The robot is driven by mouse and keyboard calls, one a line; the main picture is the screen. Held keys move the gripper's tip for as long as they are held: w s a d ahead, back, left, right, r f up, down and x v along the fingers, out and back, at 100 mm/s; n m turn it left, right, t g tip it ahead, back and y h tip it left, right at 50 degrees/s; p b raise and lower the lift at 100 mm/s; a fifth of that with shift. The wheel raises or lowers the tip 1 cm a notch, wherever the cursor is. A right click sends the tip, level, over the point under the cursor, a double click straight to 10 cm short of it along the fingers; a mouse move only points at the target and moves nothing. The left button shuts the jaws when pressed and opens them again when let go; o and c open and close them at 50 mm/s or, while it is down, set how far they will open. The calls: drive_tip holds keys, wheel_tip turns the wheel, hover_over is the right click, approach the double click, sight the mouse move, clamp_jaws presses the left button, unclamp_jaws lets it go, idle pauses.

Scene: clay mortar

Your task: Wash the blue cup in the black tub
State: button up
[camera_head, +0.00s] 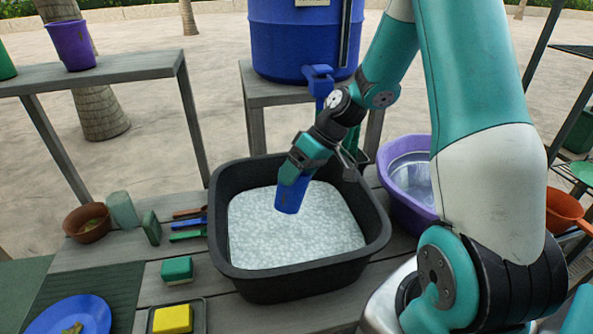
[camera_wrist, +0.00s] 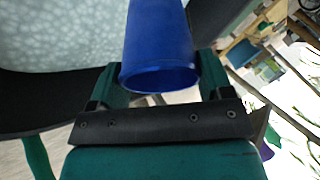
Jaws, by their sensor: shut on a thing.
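The black tub (camera_head: 228,255) stands on the grey slatted bench and is full of white suds (camera_head: 285,245). My gripper (camera_head: 297,172) is over the far part of the tub, pointing down. It is shut on the blue cup (camera_head: 291,196), whose lower end is at or just over the suds; I cannot tell whether it touches them. In the wrist view the blue cup (camera_wrist: 160,45) is between the two green fingers (camera_wrist: 165,90), with its rim towards the gripper. The suds (camera_wrist: 60,35) and the tub's dark wall (camera_wrist: 40,100) lie beyond it.
A purple basin (camera_head: 405,200) stands close to the tub's right. Left of the tub are coloured brushes (camera_head: 188,224), a green sponge (camera_head: 177,270), a yellow sponge (camera_head: 172,318) and a blue plate (camera_head: 72,318). A blue barrel with a tap (camera_head: 300,40) stands behind the tub.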

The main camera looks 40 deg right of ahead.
wheel_tip(320, 180, down, 11)
drive_tip(key=b, duration=0.8)
drive_tip(key=shift+f+b, duration=0.45)
drive_tip(key=shift+b, duration=0.05)
drive_tip(key=shift+r, duration=0.15)
idle(0.4)
